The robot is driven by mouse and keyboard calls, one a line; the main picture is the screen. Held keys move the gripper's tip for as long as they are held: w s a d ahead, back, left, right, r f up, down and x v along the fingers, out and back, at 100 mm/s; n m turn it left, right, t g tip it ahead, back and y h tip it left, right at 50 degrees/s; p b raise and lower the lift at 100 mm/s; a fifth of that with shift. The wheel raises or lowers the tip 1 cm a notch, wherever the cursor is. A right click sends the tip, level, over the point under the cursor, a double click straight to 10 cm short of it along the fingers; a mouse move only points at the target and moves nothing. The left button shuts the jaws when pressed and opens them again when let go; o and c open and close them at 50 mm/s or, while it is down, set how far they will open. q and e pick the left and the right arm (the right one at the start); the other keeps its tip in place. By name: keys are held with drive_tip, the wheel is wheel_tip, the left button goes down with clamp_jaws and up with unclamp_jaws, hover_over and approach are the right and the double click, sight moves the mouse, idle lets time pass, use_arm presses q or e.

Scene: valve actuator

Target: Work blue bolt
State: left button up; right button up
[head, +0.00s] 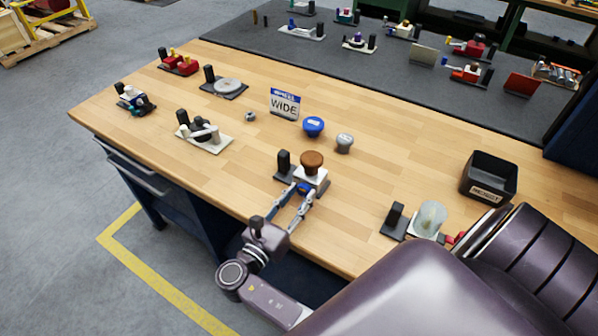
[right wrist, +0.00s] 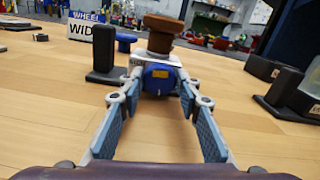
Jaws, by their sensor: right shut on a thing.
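The blue bolt (right wrist: 160,76) is a round blue head with a small yellow mark, on the front of a white block below a brown knob (right wrist: 162,32). In the head view the brown knob (head: 312,161) tops this fixture near the table's front edge. The blue bolt shows there only as a small patch (head: 304,188). My right gripper (head: 302,188) reaches it from the front edge. In the right wrist view its fingertips (right wrist: 160,88) are shut on the blue bolt, one on each side. My left gripper is not in view.
A black post (head: 284,162) stands just left of the fixture. Behind are a blue knob (head: 313,126), a grey knob (head: 344,143) and a WIDE sign (head: 284,105). A black bin (head: 488,178) and a fixture with a translucent knob (head: 431,217) stand to the right.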

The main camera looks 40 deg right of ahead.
drive_tip(key=shift+r+n+p, duration=0.2)
drive_tip(key=shift+n+p, duration=0.6)
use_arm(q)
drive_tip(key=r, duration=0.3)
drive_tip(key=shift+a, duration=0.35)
use_arm(e)
drive_tip(key=shift+f+n, duration=0.2)
drive_tip(key=shift+n, duration=0.1)
drive_tip(key=o, duration=1.2)
drive_tip(key=shift+d, duration=0.1)
drive_tip(key=shift+c, duration=0.2)
wheel_tip(320, 180, up, 10)
